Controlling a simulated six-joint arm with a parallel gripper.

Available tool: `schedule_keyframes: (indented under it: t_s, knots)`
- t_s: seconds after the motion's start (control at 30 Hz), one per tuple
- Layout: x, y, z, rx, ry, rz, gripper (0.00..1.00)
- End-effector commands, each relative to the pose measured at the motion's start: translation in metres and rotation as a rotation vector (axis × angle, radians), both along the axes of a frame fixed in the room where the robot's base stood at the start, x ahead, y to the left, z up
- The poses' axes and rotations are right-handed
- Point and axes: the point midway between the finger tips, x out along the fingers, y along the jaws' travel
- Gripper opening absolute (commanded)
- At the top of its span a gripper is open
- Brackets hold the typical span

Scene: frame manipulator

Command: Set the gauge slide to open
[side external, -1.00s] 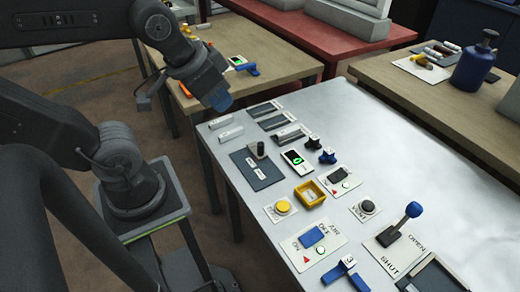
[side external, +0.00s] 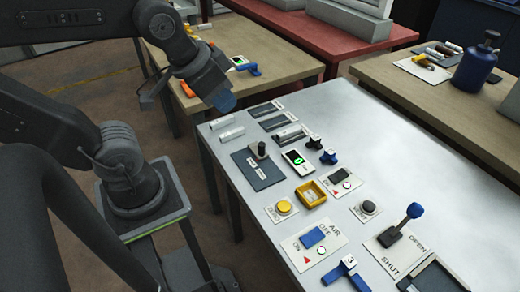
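A dark slide plate (side external: 267,178) with an upright black knob (side external: 262,149) lies on the left part of the grey table. The knob stands near the plate's far end. Small white labels on the plate are too small to read, and I cannot confirm that this is the gauge slide. A white unit with a green ring display (side external: 298,160) sits just right of it. A lever with a blue knob (side external: 414,210) stands at the right between printed OPEN and SHUT. My gripper (side external: 224,102) hangs above the table's far left corner, apart from the slide; its blue fingertips' opening is unclear.
Grey bars (side external: 231,133) lie below my gripper. The table's far right is clear.

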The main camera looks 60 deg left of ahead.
Motion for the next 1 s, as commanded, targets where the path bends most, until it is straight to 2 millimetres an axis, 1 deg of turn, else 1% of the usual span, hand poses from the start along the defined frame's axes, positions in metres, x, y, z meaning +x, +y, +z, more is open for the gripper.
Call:
schedule_keyframes:
  t_s: [0.03,0.17,0.27,0.37,0.5,0.6,0.7,0.8,1.0]
  knots:
    - [0.005,0.002,-0.001,0.001,0.015,0.006,0.16]
    - [0.027,0.011,-0.009,0.003,0.081,0.035,0.29]
    - [0.052,0.023,-0.022,0.003,0.153,0.064,0.38]
    - [0.076,0.036,-0.039,-0.001,0.226,0.091,0.48]
    - [0.107,0.059,-0.071,-0.014,0.325,0.131,0.48]
    - [0.124,0.074,-0.096,-0.025,0.388,0.155,0.48]
    - [0.135,0.087,-0.118,-0.036,0.435,0.173,0.48]
    - [0.141,0.095,-0.133,-0.044,0.467,0.185,0.48]
    - [0.145,0.1,-0.148,-0.05,0.486,0.191,0.48]
